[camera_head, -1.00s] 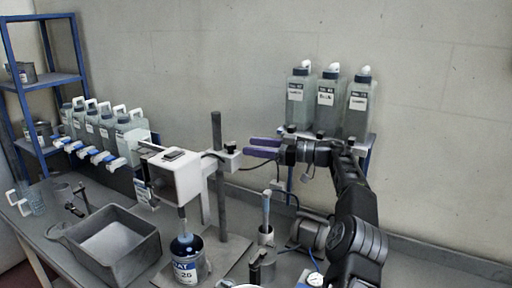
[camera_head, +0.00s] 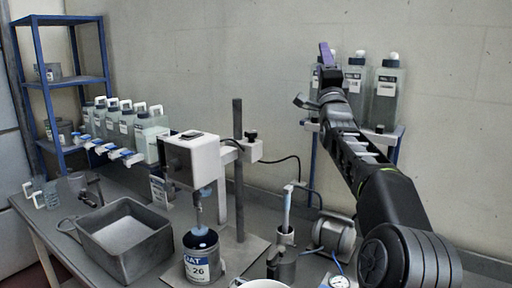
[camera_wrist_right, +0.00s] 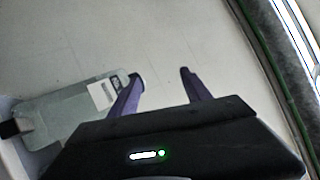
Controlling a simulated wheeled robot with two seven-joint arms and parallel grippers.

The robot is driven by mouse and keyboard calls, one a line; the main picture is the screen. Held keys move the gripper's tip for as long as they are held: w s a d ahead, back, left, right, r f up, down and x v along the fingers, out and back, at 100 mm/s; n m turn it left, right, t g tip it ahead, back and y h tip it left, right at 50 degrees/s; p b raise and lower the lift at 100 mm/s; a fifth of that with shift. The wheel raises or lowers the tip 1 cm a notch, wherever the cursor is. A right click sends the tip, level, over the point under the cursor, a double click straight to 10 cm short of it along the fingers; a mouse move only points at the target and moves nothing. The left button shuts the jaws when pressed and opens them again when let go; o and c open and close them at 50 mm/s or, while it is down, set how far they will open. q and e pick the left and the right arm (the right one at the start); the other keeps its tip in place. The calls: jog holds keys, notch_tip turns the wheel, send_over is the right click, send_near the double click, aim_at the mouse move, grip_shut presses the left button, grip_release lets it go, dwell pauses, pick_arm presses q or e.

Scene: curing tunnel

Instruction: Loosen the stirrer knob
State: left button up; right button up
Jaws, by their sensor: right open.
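The stirrer has a white head (camera_head: 190,158) on a dark upright post (camera_head: 238,170). Below the head, the shaft goes into a dark tin with a white and blue label (camera_head: 202,258). My right gripper (camera_head: 325,52) is raised in front of the wall and the bottles, up and to the right of the knob and clear of it. In the right wrist view its purple fingers (camera_wrist_right: 160,88) are apart with nothing between them. My left gripper is not in view.
Several bottles (camera_head: 386,92) stand on a blue-framed shelf behind my right arm. A grey basin (camera_head: 125,240) and a row of white-handled jugs (camera_head: 128,125) are on the left. A pot holding a brush (camera_head: 286,232) stands right of the post, near a cable.

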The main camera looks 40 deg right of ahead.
notch_tip(320, 180, down, 8)
jog(key=s+d+m+g, duration=0.1)
jog(key=d+m+g, duration=0.25)
jog(key=m, duration=0.25)
jog(key=m+t+y+b, duration=0.25)
jog(key=m+y, duration=0.35)
jog(key=y, duration=0.9)
send_near(255, 135)
jog(key=w, duration=0.2)
jog(key=shift+s+p, duration=0.1)
jog(key=shift+p, duration=0.25)
jog(key=w, duration=0.2)
jog(key=w+p, duration=0.1)
jog(key=w, duration=0.2)
jog(key=w+d+p, duration=0.1)
jog(key=w, duration=0.1)
jog(key=shift+w, duration=0.4)
jog(key=shift+c, duration=0.6)
